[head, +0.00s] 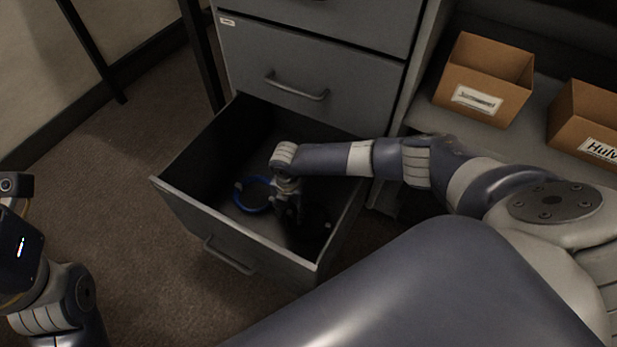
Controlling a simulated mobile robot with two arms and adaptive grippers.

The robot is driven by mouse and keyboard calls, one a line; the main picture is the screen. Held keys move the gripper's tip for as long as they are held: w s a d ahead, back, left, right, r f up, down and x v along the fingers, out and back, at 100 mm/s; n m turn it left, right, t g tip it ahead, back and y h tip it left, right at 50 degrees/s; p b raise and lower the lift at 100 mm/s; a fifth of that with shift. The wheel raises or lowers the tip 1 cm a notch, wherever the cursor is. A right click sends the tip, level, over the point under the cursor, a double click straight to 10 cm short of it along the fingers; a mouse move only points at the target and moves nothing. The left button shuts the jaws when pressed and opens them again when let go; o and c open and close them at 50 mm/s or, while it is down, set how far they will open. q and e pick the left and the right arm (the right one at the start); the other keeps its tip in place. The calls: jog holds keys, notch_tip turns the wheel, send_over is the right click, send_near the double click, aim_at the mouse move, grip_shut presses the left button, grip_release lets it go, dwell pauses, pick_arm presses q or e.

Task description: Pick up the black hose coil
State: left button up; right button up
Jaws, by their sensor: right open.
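The black hose coil (319,222) lies on the floor of the open bottom drawer (190,208), toward its right front corner. It is dark against the dark drawer, so its outline is hard to make out. My right gripper (296,214) is inside the drawer, pointing down, open, at the left side of the black coil. I cannot tell whether it touches the coil. My left arm shows at the left edge of the view, but its gripper fingers are outside the picture.
A blue ring-shaped coil (240,203) lies in the drawer left of my right gripper. The drawer walls surround both coils. The grey cabinet (315,60) rises behind. Cardboard boxes (485,80) stand on a shelf at right. Carpet in front is clear.

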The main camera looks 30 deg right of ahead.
jog(key=shift+f+b, duration=0.3)
jog(key=shift+f, duration=0.6)
grip_shut()
jog(key=shift+r, duration=0.2)
